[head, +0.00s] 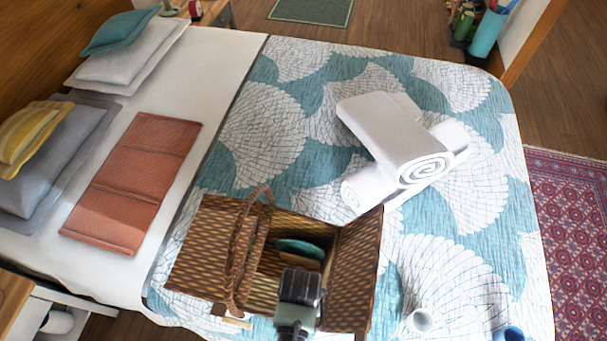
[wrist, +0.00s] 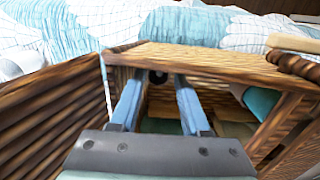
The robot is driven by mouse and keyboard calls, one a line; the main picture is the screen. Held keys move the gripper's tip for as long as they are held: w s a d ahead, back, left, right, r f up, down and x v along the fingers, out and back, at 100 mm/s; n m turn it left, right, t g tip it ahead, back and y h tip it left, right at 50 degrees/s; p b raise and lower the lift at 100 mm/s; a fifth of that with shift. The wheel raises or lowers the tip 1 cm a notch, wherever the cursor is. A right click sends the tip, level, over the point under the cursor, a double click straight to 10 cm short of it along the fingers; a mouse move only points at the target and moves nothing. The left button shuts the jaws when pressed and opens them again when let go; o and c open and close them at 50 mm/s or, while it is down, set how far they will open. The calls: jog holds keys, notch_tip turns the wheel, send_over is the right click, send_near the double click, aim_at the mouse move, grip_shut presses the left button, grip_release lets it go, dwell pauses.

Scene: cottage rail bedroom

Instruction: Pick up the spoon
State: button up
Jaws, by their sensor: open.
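The spoon is not clearly recognisable in either view. A small dark rounded thing (wrist: 157,77) shows between my fingertips by the basket's inner wall; I cannot tell whether it is part of the spoon. My gripper (wrist: 154,88) is open, with its two blue fingers reaching down into the wicker basket (wrist: 215,58). In the head view the open basket (head: 205,245) stands on the bed's near end, and my wrist covers part of its inside. A teal round item (head: 300,247) lies in the basket; a teal piece also shows in the wrist view (wrist: 262,103).
The basket's braided handle (head: 240,250) arches over its left half, and its raised lid (head: 357,265) stands to the right. Rolled white towels (head: 390,130) lie behind.

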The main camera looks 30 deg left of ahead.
jog(key=shift+f, duration=1.75)
jog(key=shift+c, duration=0.3)
grip_shut()
